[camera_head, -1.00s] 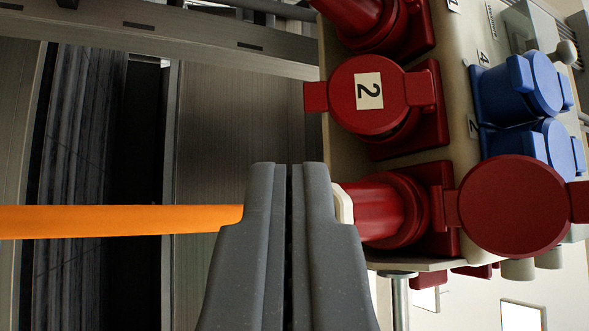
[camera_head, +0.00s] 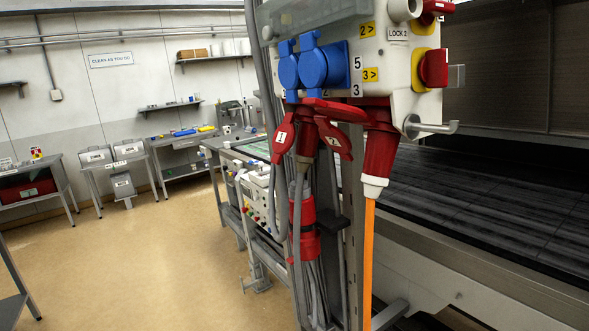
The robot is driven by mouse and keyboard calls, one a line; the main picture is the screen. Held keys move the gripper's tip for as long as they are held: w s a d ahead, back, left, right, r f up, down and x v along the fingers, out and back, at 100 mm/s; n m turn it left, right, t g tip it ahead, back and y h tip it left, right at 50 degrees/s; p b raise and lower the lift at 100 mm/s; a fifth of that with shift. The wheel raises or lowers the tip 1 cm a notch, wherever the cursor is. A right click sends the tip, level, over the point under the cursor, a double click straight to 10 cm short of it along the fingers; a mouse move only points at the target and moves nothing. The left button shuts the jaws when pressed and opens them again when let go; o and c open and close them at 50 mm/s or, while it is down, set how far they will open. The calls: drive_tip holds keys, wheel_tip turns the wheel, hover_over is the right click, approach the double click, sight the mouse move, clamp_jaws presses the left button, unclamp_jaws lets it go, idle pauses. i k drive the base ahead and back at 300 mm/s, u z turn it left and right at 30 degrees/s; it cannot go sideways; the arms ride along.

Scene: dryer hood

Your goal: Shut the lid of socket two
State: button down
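The socket box (camera_head: 400,60) hangs from a post at upper centre right. The red lid marked 2 (camera_head: 335,138) slants down below the box; I cannot tell whether it covers its socket's mouth. The lid marked 1 (camera_head: 283,135) hangs to its left, beside a red socket body with a grey cable below. To the right, a red connector (camera_head: 380,150) with a white collar has an orange cable (camera_head: 368,260) running straight down. My gripper is not in this view.
Two blue sockets (camera_head: 320,66) sit on the box front. A metal hook (camera_head: 432,127) sticks out at right. Red plug parts (camera_head: 303,230) and cables crowd the post below. The dark conveyor (camera_head: 490,200) lies right; open floor (camera_head: 160,250) lies left.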

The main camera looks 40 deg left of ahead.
sight(334, 137)
drive_tip(key=z, duration=0.05)
drive_tip(key=k, duration=0.4)
drive_tip(key=u, duration=0.6)
drive_tip(key=i, duration=0.85)
drive_tip(key=u, duration=0.05)
